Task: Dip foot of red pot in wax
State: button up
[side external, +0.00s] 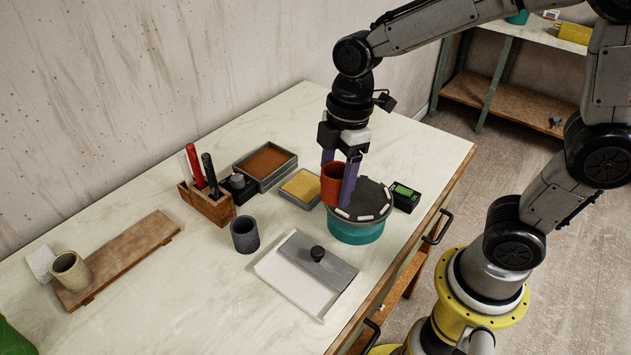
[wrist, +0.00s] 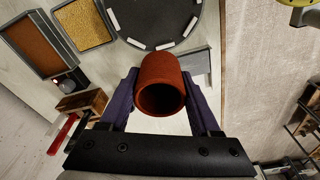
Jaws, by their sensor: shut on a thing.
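The red pot (side external: 334,184) is held between the two purple fingers of my gripper (side external: 339,178). In the wrist view the red pot (wrist: 160,72) has its open mouth toward the camera, with a finger of my gripper (wrist: 163,92) on each side. Its foot is hidden in the wrist view. In the side view the pot is at the left edge of a teal round stand with a dark disc top (side external: 372,200); whether it touches is unclear. A shallow white tray (side external: 283,280), partly covered by a grey lid with a black knob (side external: 325,262), lies in front. I cannot tell whether it holds the wax.
A brown-filled tray (side external: 266,160) and a yellow-filled tray (side external: 301,187) stand behind. A wooden tool holder (side external: 213,207), a grey cup (side external: 245,235), and a board (side external: 130,255) with a beige cup (side external: 72,271) are leftward.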

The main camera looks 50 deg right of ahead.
jog(key=shift+s+r, duration=0.2)
jog(key=shift+r, duration=0.05)
jog(key=w+r, duration=0.3)
jog(key=w, duration=0.2)
send_over(264, 167)
notch_tip(264, 167, down, 7)
jog(key=shift+s+d+f, duration=0.1)
jog(key=shift+d+f, duration=0.1)
jog(key=shift+f, duration=2.95)
jog(key=shift+f, duration=0.5)
jog(key=shift+r, duration=0.1)
